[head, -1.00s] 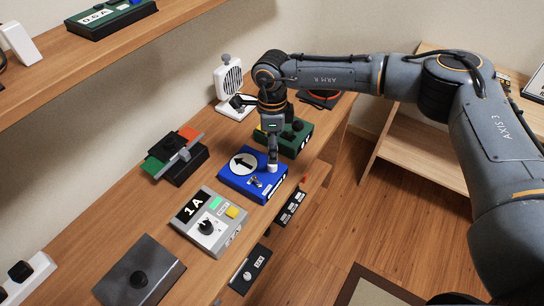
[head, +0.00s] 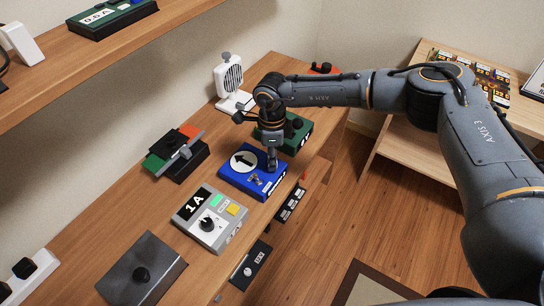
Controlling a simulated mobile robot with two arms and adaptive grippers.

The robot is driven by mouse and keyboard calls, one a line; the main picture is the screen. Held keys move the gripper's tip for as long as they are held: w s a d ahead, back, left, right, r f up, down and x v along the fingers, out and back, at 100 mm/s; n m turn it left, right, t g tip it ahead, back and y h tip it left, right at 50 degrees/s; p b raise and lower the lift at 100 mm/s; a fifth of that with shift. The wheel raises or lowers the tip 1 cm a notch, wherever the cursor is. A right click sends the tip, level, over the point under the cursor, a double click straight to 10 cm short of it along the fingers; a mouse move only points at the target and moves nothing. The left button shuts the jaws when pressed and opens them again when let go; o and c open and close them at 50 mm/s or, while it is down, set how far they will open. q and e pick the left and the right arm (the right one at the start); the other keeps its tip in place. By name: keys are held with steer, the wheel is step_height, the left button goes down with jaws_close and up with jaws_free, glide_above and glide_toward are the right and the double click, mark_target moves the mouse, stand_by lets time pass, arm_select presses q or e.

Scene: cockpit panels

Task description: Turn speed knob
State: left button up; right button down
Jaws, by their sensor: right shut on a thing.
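The blue box (head: 254,184) sits on the wooden shelf, with a white round dial (head: 243,161) bearing a black arrow and a small metal toggle on its top. My right gripper (head: 272,165) points down onto the right part of this box and is shut on a knob there. The fingers hide most of that knob, and I cannot read a label that names it the speed knob. My left gripper is not in view.
A grey box marked 1A (head: 211,218) with a black knob stands in front. A green box (head: 297,134) is just behind the gripper. A dark grey box (head: 141,272), a black lever box (head: 178,158) and a white fan (head: 229,79) also stand on the shelf.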

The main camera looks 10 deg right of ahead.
steer(key=shift+m, duration=0.4)
steer(key=m+b, duration=0.2)
steer(key=m, duration=0.2)
steer(key=shift+f, duration=0.1)
steer(key=m+b, duration=0.2)
steer(key=m, duration=0.4)
steer(key=shift+d, duration=0.1)
steer(key=m+b, duration=0.1)
steer(key=m, duration=0.4)
steer(key=shift+b, duration=0.4)
steer(key=m+b, duration=0.1)
steer(key=m, duration=0.5)
steer(key=shift+t, duration=0.3)
steer(key=shift+r, duration=0.2)
steer(key=c, duration=1.1)
jaws_free()
